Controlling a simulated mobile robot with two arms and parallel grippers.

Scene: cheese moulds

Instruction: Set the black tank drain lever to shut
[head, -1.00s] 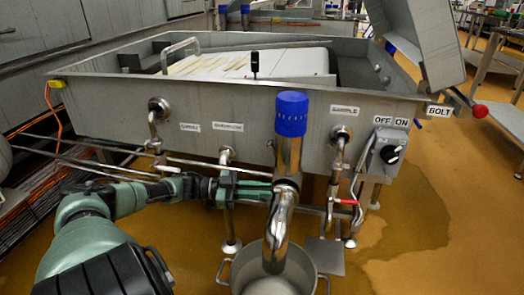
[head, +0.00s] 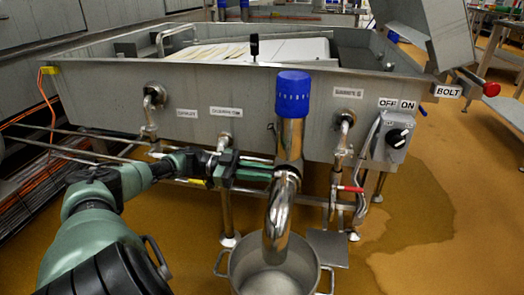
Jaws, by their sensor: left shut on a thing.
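A steel drain pipe with a blue cap (head: 293,95) stands in front of the tank wall (head: 260,90) and bends down over a steel pot (head: 270,268). My left gripper (head: 271,170) reaches in from the left at the height of the pipe's upper bend. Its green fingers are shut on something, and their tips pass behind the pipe. What they hold is hidden, and I cannot make out a black drain lever. My right gripper is out of view.
A red-handled valve (head: 350,189) is on the pipe to the right, and a yellow handle (head: 192,181) is low at left. An OFF/ON switch box (head: 392,137) hangs at the tank's right corner. A black knob (head: 254,46) sticks up above the rim.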

